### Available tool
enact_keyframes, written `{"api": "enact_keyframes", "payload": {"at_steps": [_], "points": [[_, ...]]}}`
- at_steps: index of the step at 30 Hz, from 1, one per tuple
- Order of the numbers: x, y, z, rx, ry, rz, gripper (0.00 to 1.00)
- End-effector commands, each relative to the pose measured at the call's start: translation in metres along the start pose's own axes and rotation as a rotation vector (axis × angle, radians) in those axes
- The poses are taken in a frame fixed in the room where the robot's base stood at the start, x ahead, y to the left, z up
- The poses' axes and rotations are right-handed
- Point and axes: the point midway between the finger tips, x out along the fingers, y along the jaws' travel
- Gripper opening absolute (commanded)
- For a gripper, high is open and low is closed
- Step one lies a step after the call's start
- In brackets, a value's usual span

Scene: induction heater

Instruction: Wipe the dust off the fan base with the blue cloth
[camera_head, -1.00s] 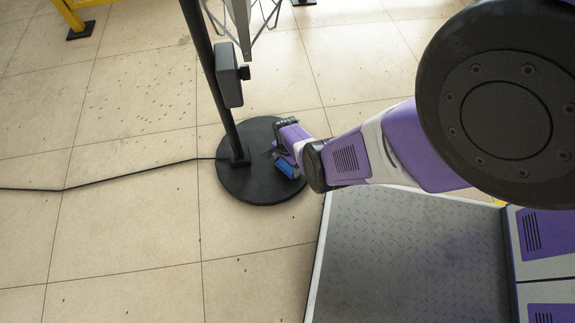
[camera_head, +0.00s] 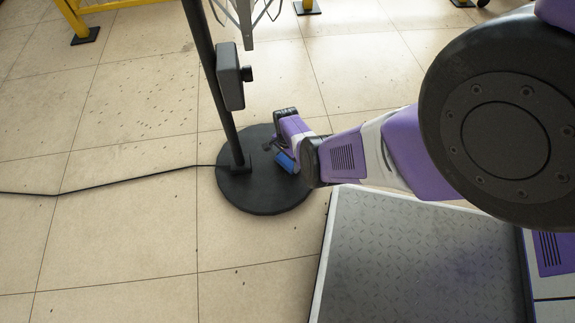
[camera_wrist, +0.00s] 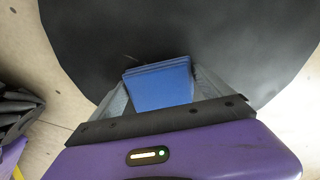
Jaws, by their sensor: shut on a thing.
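The fan base (camera_head: 262,193) is a round black disc on the floor, with the fan's dark pole rising from it. It fills much of the wrist view (camera_wrist: 225,35) as a dark surface; no dust on it can be made out. The blue cloth (camera_head: 287,161) is a folded blue pad over the right part of the disc. In the wrist view the cloth (camera_wrist: 160,85) sits between my gripper's fingers (camera_wrist: 160,92), which are shut on it. I cannot tell whether the cloth touches the base.
A dark box with a knob (camera_head: 231,77) is on the fan pole. A black cable (camera_head: 110,183) runs left over the tiled floor. A grey ridged platform (camera_head: 420,260) lies at lower right. Yellow frame legs (camera_head: 72,18) stand at the back. Small dark specks dot the floor.

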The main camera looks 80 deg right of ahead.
Motion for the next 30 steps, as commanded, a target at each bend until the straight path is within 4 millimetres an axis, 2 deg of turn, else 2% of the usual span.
{"api": "enact_keyframes", "payload": {"at_steps": [2, 16, 17, 20, 30], "points": [[0.005, -0.006, -0.004, 0.001, 0.002, -0.003, 0.58], [0.001, -0.029, -0.021, 0.003, 0.000, -0.003, 0.58], [0.001, -0.031, -0.022, 0.004, 0.000, -0.002, 0.53], [0.001, -0.036, -0.026, 0.003, 0.000, -0.001, 0.52], [0.003, -0.039, -0.028, 0.000, 0.001, 0.000, 0.52]]}}
